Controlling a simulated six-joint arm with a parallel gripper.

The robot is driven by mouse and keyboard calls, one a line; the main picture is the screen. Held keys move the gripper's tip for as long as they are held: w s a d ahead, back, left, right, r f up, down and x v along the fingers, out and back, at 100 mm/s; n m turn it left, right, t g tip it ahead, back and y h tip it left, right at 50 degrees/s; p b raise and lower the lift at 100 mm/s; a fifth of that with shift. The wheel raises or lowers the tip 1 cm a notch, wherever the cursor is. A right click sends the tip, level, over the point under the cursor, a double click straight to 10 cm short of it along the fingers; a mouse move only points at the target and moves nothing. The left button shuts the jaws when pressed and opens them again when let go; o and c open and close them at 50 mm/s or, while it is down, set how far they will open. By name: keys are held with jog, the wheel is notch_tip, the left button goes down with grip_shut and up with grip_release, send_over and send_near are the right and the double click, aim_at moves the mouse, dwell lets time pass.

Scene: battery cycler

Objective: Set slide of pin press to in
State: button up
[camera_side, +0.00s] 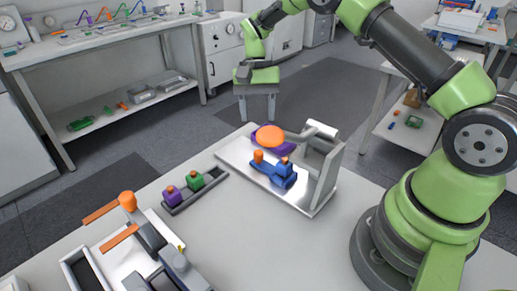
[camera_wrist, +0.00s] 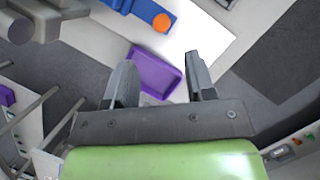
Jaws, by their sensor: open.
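The device I take for the pin press has a silver base plate (camera_side: 232,152), an upright bracket (camera_side: 327,176) and a grey lever ending in an orange knob (camera_side: 270,136). A blue slide-like part (camera_side: 283,178) with small orange tops sits on the plate. In the wrist view, this blue part (camera_wrist: 122,4) and one orange top (camera_wrist: 162,22) show at the top edge. A purple tray (camera_wrist: 155,73) lies beyond the blue part and is partly hidden in the side view. My gripper (camera_side: 257,118) is open and empty, pointing down behind the plate; its fingers (camera_wrist: 160,70) show apart in the wrist view.
A dark rack (camera_side: 210,190) holds a purple block (camera_side: 172,196) and a green block (camera_side: 195,181) left of the plate. Another device with orange handles (camera_side: 118,238) stands front left. The front middle of the table is clear.

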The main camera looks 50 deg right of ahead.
aim_at(259, 152)
jog(key=shift+n+y, duration=0.3)
jog(key=shift+n, duration=0.1)
jog(key=x, duration=0.9)
jog(key=shift+s+f, duration=0.2)
jog(key=shift+f, duration=0.15)
grip_shut()
